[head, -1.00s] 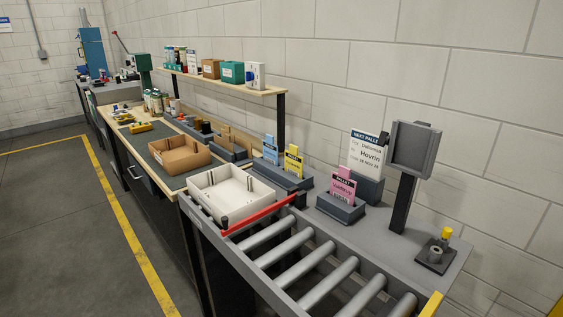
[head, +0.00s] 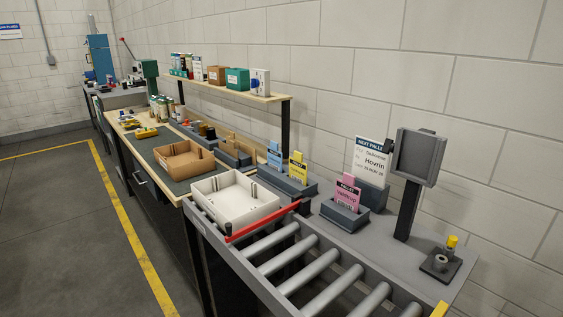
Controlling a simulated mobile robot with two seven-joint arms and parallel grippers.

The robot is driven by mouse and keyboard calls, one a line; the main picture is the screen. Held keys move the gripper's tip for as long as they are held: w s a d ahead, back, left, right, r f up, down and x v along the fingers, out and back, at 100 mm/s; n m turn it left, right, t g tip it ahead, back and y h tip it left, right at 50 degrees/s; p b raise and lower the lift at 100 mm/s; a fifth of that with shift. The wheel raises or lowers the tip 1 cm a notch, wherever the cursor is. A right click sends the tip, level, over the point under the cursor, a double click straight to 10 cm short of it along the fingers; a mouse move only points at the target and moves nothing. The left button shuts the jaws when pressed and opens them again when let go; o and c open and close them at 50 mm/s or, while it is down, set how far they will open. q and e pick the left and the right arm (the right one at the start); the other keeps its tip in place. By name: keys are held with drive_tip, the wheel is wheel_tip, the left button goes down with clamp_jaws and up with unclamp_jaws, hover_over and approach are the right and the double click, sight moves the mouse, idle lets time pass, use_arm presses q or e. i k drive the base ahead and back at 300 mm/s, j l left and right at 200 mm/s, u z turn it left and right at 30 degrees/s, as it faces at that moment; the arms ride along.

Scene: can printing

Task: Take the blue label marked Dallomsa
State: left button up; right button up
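A blue label (head: 274,155) stands upright in a grey holder (head: 285,185) behind the white tray. Its print is too small to read. A yellow label (head: 298,169) stands beside it to the right in the same holder. A pink label (head: 347,192) stands in a separate grey holder (head: 345,216) further right. A white card headed "Next pallet" (head: 369,162) stands behind the pink label and seems to read "Hovrin" and perhaps "Dallomsa". Neither of my grippers is in view.
A white tray (head: 236,215) sits at the roller conveyor's (head: 290,258) far end, behind a red bar (head: 262,222). A cardboard box (head: 184,160) is beyond it. A grey screen on a post (head: 418,156) stands at right. Open floor (head: 70,240) lies left.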

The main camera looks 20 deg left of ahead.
sight(273, 157)
drive_tip(key=j+z, duration=0.25)
drive_tip(key=z, duration=0.2)
drive_tip(key=j+z, duration=0.25)
drive_tip(key=z, duration=0.2)
drive_tip(key=k+j+z, duration=0.25)
drive_tip(key=j, duration=0.15)
drive_tip(key=k+j+z, duration=0.2)
drive_tip(key=j, duration=0.25)
drive_tip(key=k+j, duration=0.15)
drive_tip(key=j, duration=0.25)
drive_tip(key=k+j+z, duration=0.1)
drive_tip(key=j, duration=0.35)
drive_tip(key=k+j, duration=0.25)
drive_tip(key=j, duration=0.15)
drive_tip(key=k+j+z, duration=0.1)
drive_tip(key=j, duration=0.3)
drive_tip(key=k, duration=0.1)
